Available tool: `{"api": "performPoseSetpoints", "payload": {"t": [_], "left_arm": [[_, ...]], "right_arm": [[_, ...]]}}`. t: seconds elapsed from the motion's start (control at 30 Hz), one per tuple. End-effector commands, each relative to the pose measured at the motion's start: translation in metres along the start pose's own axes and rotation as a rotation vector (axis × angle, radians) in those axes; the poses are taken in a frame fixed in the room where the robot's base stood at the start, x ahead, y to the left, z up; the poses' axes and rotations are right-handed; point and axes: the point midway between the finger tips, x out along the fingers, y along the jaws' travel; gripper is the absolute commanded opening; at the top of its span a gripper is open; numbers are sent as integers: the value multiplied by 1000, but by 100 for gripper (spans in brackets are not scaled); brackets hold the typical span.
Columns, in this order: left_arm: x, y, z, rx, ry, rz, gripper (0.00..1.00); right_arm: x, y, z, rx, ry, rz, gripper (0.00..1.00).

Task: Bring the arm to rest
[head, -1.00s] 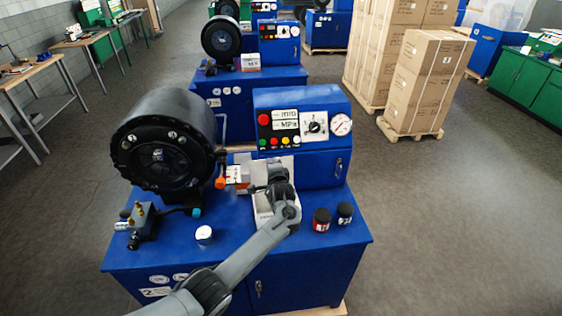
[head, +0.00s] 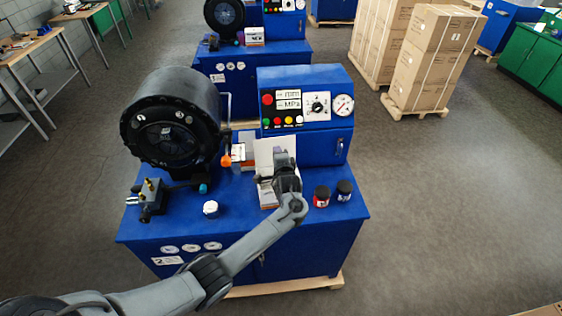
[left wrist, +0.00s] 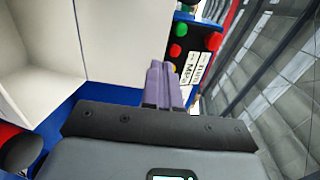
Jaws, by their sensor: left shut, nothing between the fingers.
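My left gripper (head: 280,153) is above the blue bench of the nearest crimper (head: 190,245), in front of its control panel. Its purple-grey fingers (left wrist: 164,84) are together in the left wrist view, with nothing between them. A white open box (head: 268,196) stands on the bench just behind and below the gripper, partly hidden by it. White box walls also fill the left of the left wrist view (left wrist: 115,40). I cannot tell whether gripper and box touch. My right gripper is not in view.
A black crimping head (head: 165,125) stands left of the gripper. A red-labelled jar (head: 321,196) and a dark jar (head: 344,191) stand close on its right. A white-topped pot (head: 210,208) and a valve fitting (head: 150,198) are at the front left. Cartons (head: 435,55) stand farther back.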

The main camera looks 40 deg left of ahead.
Motion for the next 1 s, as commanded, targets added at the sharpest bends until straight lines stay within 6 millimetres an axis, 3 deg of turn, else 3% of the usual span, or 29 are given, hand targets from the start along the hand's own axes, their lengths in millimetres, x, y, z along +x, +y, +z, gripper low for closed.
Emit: {"api": "performPoseSetpoints", "payload": {"t": [0.3, 0.67, 0.77, 0.87, 1.0], "left_arm": [[-57, 4, 1, -1, 0, 2, 0], [-80, 10, 5, 13, -5, 11, 0], [-84, 30, 18, 49, -13, 37, 0], [-94, 64, 42, 109, -27, 82, 0], [-128, 104, 89, 183, -6, 155, 0]], "right_arm": [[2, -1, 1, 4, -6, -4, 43], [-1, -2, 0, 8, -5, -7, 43], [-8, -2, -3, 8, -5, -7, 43], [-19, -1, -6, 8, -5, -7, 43], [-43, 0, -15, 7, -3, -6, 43]]}}
